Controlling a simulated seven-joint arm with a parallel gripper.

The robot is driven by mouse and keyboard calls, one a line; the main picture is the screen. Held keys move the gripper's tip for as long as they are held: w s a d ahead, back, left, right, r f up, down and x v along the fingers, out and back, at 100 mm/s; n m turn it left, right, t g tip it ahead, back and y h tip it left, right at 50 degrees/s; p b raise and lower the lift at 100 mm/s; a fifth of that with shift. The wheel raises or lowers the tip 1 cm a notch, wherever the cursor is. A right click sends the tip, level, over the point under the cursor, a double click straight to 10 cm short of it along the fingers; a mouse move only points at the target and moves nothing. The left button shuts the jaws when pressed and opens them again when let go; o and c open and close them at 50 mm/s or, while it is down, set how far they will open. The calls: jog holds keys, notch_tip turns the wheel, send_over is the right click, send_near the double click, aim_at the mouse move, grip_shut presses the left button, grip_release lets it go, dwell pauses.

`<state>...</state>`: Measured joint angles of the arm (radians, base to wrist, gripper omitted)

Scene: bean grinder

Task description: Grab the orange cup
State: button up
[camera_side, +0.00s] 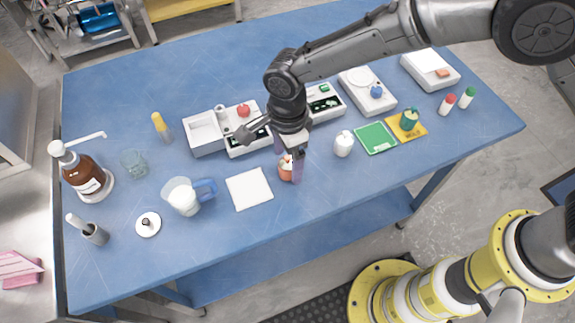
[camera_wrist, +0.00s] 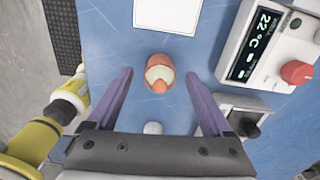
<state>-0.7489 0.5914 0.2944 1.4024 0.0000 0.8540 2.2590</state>
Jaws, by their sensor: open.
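A small orange cup (camera_side: 285,168) with pale contents stands on the blue table, partly hidden by my gripper's finger in the side view. In the wrist view the orange cup (camera_wrist: 160,73) sits just ahead of the fingertips, centred between their lines, with an orange lump showing in it. My gripper (camera_side: 289,170) is above and around the cup's place, pointing down. In the wrist view my gripper (camera_wrist: 159,80) has its two purple fingers wide apart, with nothing held between them.
A white square pad (camera_side: 249,189) lies left of the cup, and a white-filled jug (camera_side: 184,197) stands beyond it. A white bottle (camera_side: 343,144) is to the right. A device with a display and red knob (camera_wrist: 270,45) stands close behind. The front table strip is clear.

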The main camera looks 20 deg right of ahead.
grip_shut()
dwell(0.4)
jog(key=shift+r, duration=0.1)
